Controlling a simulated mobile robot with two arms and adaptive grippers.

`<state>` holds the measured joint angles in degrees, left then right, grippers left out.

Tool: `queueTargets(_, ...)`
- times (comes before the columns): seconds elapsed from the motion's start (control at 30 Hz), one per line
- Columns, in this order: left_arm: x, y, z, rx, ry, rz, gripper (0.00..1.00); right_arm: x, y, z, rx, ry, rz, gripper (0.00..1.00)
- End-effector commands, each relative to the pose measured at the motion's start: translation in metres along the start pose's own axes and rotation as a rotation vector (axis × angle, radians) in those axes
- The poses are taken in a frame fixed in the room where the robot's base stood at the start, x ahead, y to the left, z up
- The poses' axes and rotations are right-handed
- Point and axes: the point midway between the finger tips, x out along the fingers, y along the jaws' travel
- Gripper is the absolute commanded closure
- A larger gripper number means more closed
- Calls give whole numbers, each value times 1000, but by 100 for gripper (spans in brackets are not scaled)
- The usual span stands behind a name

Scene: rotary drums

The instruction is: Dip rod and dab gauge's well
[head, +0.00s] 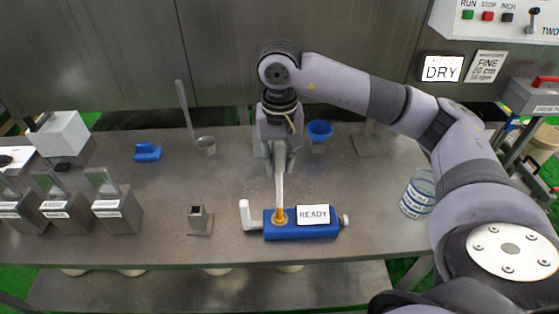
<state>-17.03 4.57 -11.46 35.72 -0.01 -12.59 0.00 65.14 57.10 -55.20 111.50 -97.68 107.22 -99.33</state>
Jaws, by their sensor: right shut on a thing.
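The gauge (325,231) is a blue body lying on the steel table, with a white display reading READY, a white bent handle on its left and a knob on its right. Its well (280,220) is a gold-coloured ring on the top near the left end. My right gripper (279,165) hangs above the gauge, pointing down, shut on a pale thin rod (280,190). The rod is about upright and its lower end is at the well; I cannot tell how far it goes in. My left gripper is out of view.
A clear jar with blue bands (418,195) stands at the right. A blue cup (319,130) stands behind my gripper. A small holed metal block (198,217), a long-handled ladle (206,146), a blue piece (147,152) and metal boxes (118,212) stand left. A sign reads DRY (442,69).

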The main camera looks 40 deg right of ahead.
Motion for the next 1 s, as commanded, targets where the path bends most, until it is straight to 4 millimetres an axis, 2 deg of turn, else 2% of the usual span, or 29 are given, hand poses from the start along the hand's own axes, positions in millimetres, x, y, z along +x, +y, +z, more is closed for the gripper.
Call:
queueTargets(0.8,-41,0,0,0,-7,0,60,-80,0,0,0,1,-1,100)
queueTargets(1.0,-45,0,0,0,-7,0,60,-90,0,0,0,1,-1,100)
